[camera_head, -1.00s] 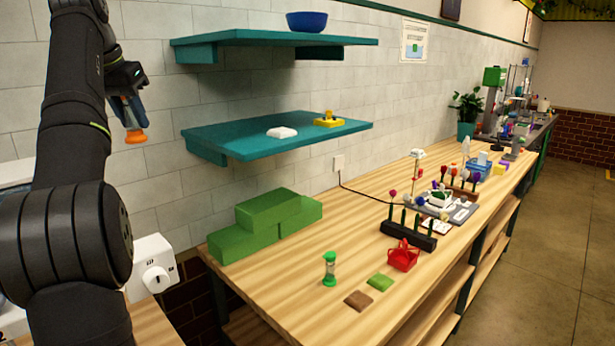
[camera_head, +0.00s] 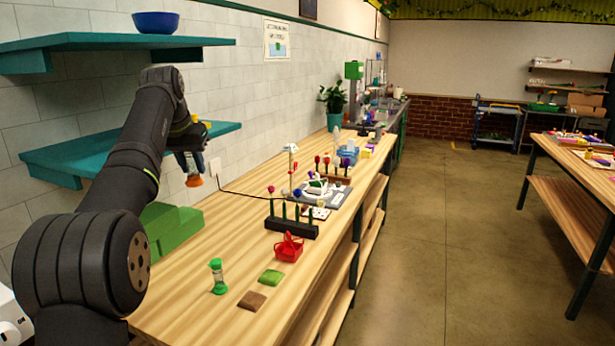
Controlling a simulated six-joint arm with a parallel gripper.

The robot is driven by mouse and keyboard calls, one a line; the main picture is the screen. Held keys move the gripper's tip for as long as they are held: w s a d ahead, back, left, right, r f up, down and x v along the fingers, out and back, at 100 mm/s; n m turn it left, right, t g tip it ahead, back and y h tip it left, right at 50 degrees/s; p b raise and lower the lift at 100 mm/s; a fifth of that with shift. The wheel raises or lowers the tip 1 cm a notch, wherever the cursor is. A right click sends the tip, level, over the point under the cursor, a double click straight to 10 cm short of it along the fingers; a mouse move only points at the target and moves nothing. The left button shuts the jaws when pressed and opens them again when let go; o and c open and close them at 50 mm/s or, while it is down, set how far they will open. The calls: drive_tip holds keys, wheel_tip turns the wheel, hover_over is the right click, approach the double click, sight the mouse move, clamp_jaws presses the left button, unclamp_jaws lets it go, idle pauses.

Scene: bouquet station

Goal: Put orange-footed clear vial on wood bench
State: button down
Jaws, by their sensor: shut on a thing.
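My gripper (camera_head: 190,163) is shut on the orange-footed clear vial (camera_head: 194,180). Only the vial's orange foot shows clearly, pointing down below the fingers; its clear part is mostly hidden by the jaws. The vial is held in the air, in front of the lower teal shelf's right end and above the wood bench (camera_head: 190,292). A green-capped clear vial (camera_head: 218,276) stands upright on the bench's near part.
Green blocks (camera_head: 172,228) stand at the bench's wall side. A brown mat (camera_head: 252,301), green mat (camera_head: 271,277), red basket (camera_head: 289,247) and black rack (camera_head: 291,227) lie towards the front edge. Teal shelves (camera_head: 75,152) hang on the wall. Bare wood lies between blocks and green-capped vial.

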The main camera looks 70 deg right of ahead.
drive_tip(key=s+d+f, duration=0.4)
drive_tip(key=f, duration=0.4)
drive_tip(key=s+d+f+n, duration=0.1)
drive_tip(key=s+d+f, duration=0.25)
drive_tip(key=f, duration=0.35)
drive_tip(key=s+d+f, duration=0.3)
drive_tip(key=d+f, duration=0.2)
drive_tip(key=f, duration=0.3)
drive_tip(key=shift+t, duration=0.3)
drive_tip(key=w+f, duration=0.2)
drive_tip(key=w, duration=0.1)
drive_tip(key=w+f, duration=0.3)
drive_tip(key=w, duration=0.1)
drive_tip(key=w+f, duration=0.2)
drive_tip(key=w, duration=0.2)
drive_tip(key=shift+d+f, duration=0.25)
drive_tip(key=shift+f, duration=2)
drive_tip(key=shift+f, duration=0.2)
drive_tip(key=c, duration=1.1)
unclamp_jaws()
